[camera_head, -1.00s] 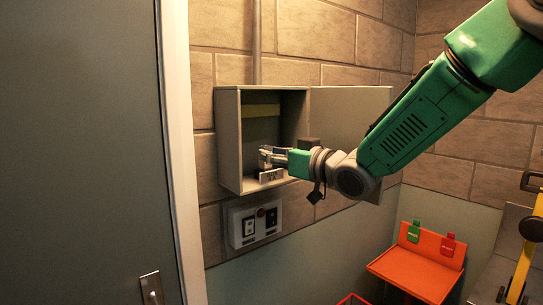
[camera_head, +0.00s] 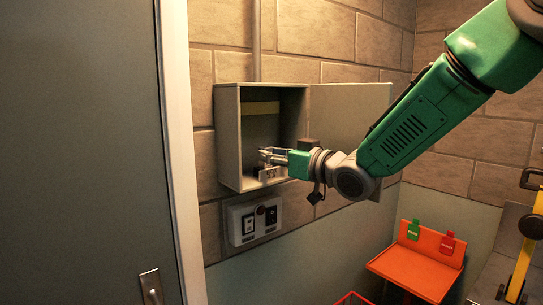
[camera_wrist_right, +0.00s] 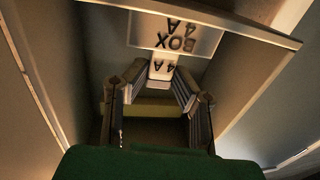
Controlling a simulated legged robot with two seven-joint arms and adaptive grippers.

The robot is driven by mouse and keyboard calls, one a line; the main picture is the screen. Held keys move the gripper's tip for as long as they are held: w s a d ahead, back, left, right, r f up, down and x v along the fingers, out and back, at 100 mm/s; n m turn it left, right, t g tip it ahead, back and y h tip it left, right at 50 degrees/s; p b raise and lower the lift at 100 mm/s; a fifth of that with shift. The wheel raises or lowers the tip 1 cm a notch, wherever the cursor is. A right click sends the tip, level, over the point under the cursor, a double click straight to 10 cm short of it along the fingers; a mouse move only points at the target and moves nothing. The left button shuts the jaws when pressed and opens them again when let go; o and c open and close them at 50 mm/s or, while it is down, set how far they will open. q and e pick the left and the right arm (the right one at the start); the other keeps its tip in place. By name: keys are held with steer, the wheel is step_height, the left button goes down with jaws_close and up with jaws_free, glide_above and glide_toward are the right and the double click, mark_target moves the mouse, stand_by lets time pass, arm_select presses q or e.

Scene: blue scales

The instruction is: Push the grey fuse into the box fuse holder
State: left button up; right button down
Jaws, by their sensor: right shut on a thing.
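The grey fuse, marked "4 A" (camera_wrist_right: 162,70), is between the fingertips of my right gripper (camera_wrist_right: 156,82) in the right wrist view. The gripper is shut on it. The box fuse holder, with a pale "BOX 4 A" plate (camera_wrist_right: 178,38), is directly beyond the fuse, lined up with it. I cannot tell how deep the fuse sits in it. In the head view my right gripper (camera_head: 268,158) reaches into the lower part of the open grey wall box (camera_head: 229,140), just above the small pale holder (camera_head: 270,174). My left gripper is not in view.
The box door (camera_head: 350,110) stands open to the right, behind my arm. A switch panel (camera_head: 254,220) is on the wall below the box. An orange tray (camera_head: 415,272) with a green and a red tag stands lower right. A grey door (camera_head: 80,150) fills the left.

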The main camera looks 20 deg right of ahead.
steer(key=shift+f, duration=0.2)
steer(key=c, duration=1.3)
jaws_free()
steer(key=shift+o, duration=0.2)
steer(key=shift+s+d, duration=0.2)
steer(key=shift+s, duration=0.1)
steer(key=v, duration=1.1)
steer(key=shift+d, duration=0.15)
steer(key=shift+s, duration=0.1)
